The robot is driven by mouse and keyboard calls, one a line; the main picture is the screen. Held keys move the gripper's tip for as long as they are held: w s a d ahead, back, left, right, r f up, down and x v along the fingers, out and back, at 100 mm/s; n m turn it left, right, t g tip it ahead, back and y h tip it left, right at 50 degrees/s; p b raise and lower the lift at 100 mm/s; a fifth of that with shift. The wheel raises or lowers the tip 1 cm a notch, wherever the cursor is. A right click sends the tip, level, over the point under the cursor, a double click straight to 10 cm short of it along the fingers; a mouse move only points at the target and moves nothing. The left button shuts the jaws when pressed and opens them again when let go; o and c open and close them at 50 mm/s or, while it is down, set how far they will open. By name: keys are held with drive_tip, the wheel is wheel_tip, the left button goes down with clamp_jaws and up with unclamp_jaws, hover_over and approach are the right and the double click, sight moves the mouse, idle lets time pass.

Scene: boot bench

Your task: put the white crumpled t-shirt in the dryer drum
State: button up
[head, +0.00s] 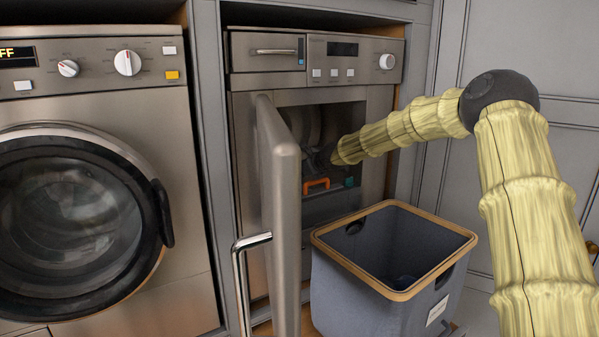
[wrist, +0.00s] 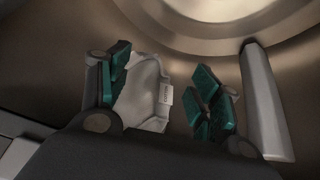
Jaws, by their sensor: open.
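The white crumpled t-shirt (wrist: 140,100), with a small printed label, shows in the wrist view, lying inside a metal drum. My gripper (wrist: 163,75) is open, with its green-padded fingers apart on either side of the shirt; I cannot tell whether they touch it. The near part of the shirt is hidden behind the gripper body. In the head view the dryer (head: 378,120) has its door (head: 280,200) standing open, and my arm reaches into its opening. The gripper is mostly lost in the dark there, and the shirt cannot be made out.
A grey bar-like paddle (wrist: 265,105) stands right of my fingers in the drum. A blue-grey basket with a tan rim (head: 335,251) stands before the dryer; its visible inside looks empty. A washer (head: 120,90) with a shut round door is at left. An orange piece (head: 317,184) shows in the opening.

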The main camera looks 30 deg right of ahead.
drive_tip(key=v, duration=1.2)
drive_tip(key=shift+d, duration=0.1)
idle(0.5)
